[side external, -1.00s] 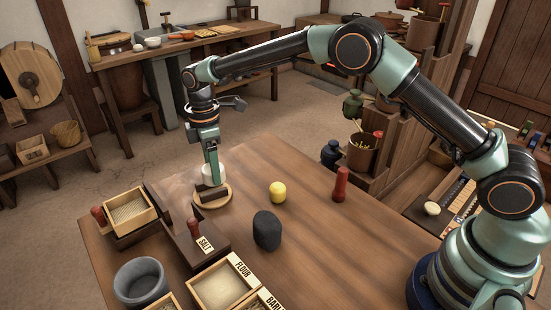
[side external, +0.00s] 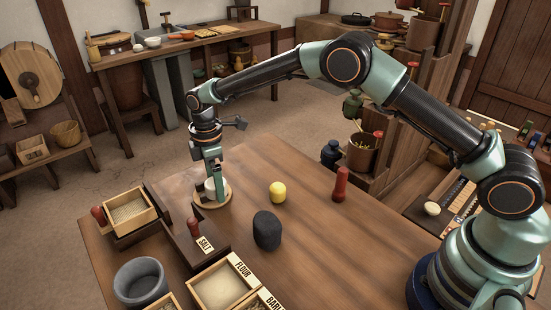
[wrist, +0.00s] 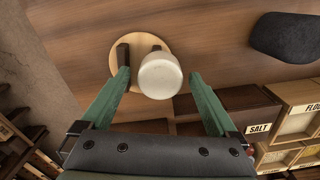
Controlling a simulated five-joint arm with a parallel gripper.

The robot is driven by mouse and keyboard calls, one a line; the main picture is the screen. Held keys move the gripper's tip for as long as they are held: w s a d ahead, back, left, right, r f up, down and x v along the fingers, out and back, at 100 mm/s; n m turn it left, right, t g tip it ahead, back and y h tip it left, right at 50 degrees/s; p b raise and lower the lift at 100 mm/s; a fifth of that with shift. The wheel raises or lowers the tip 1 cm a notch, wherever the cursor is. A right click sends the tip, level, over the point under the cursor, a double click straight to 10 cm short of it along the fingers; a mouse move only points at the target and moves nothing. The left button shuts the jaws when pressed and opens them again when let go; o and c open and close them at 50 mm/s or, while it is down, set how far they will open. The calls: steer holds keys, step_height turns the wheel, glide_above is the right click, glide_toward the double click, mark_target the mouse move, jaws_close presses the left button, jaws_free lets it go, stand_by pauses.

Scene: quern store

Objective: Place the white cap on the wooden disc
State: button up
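The white cap (side external: 210,186) is a small round pale piece, low over the round wooden disc (side external: 226,201) at the table's far left end. In the wrist view the cap (wrist: 161,76) overlaps the front edge of the disc (wrist: 140,20); whether it rests flat on it I cannot tell. Dark brown pieces (wrist: 122,54) show on the disc beside and behind the cap. My gripper (wrist: 159,77) is open, with one finger on each side of the cap and a visible gap at both sides. In the side view my gripper (side external: 216,188) is down at the disc.
A yellow piece (side external: 278,192), a dark grey block (side external: 267,230) and a red peg (side external: 341,184) stand on the table. A brown salt box (side external: 194,240), wooden trays (side external: 157,206) and a grey bowl (side external: 140,282) lie on the near side.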

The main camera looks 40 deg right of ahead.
steer(key=shift+r, duration=0.1)
steer(key=s+d+r+m+t, duration=0.1)
steer(key=d+r+m, duration=0.15)
steer(key=r, duration=0.65)
steer(key=s+d+r+m, duration=0.1)
steer(key=s+d+r, duration=0.15)
steer(key=r, duration=0.75)
steer(key=s+d+r+m+t, duration=0.3)
steer(key=s+d+r+m, duration=0.3)
steer(key=s+d, duration=0.45)
steer(key=s+d+f+m+t, duration=0.1)
steer(key=s+d+f+m, duration=0.2)
steer(key=s, duration=0.6)
steer(key=shift+s+f+m+t, duration=0.3)
steer(key=shift+f+m, duration=0.45)
steer(key=shift+m, duration=0.5)
